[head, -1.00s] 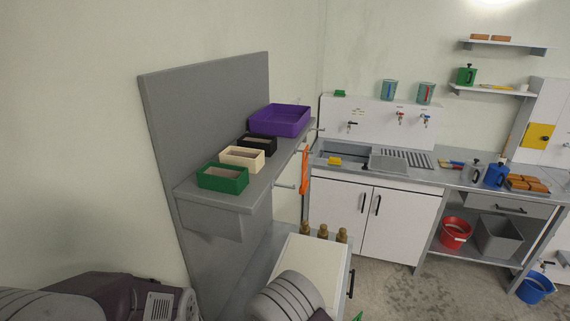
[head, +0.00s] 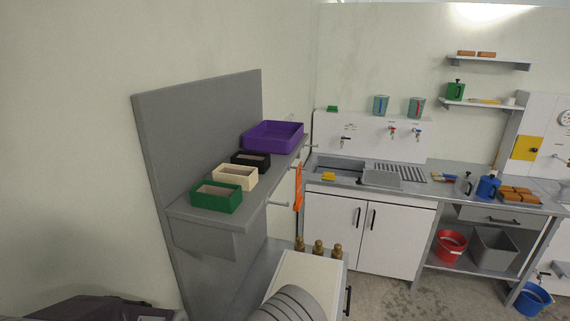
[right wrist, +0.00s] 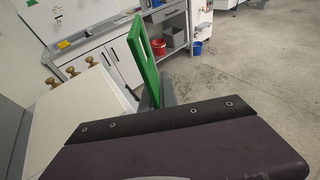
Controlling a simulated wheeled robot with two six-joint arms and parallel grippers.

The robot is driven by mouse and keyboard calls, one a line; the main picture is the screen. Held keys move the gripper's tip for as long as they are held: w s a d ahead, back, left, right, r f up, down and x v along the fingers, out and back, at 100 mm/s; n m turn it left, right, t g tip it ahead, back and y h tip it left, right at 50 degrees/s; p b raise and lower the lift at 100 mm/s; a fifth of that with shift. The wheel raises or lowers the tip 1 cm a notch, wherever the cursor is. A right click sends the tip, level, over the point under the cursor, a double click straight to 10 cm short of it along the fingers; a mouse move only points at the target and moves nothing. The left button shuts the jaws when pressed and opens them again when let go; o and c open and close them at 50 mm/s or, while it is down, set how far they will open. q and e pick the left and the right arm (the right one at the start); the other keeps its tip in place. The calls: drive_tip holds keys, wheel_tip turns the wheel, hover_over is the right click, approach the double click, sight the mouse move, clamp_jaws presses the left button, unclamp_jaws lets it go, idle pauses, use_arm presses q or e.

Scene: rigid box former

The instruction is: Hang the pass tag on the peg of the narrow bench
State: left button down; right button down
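The pass tag is a flat green plate (right wrist: 146,65) with a long slot, standing up in the right wrist view beyond the dark body of my wrist. My right gripper (right wrist: 168,92) appears shut on its lower end; the fingers are mostly hidden. In the head view, the narrow grey bench (head: 222,213) stands at the left against a tall grey back panel. A bare peg (head: 278,204) sticks out from its front edge. An orange strip (head: 298,188) hangs from another peg farther along. Neither gripper shows in the head view.
Green (head: 217,197), cream (head: 235,177), black (head: 251,161) and purple (head: 274,137) bins line the bench top. Below is a white-topped cabinet (head: 305,278) with brown knobs (head: 318,248). A sink unit (head: 366,225) stands behind. Open floor shows at right.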

drive_tip(key=w+a+r+n+t+y, duration=0.1)
drive_tip(key=w+r+n+y, duration=0.15)
drive_tip(key=r, duration=0.55)
drive_tip(key=w+a+r+n+t+y, duration=0.1)
drive_tip(key=w+r+t, duration=0.1)
drive_tip(key=w+r, duration=0.35)
drive_tip(key=s+d+r+n+t+y, duration=0.1)
drive_tip(key=s+d+r+n+y, duration=0.1)
drive_tip(key=r, duration=1.4)
drive_tip(key=shift+s+r+n+y, duration=0.25)
drive_tip(key=shift+s+n+y, duration=0.2)
drive_tip(key=shift+s+y, duration=0.1)
drive_tip(key=w+a+p, duration=0.1)
drive_tip(key=w+a, duration=0.3)
drive_tip(key=a, duration=0.9)
drive_tip(key=shift+w+a, duration=0.2)
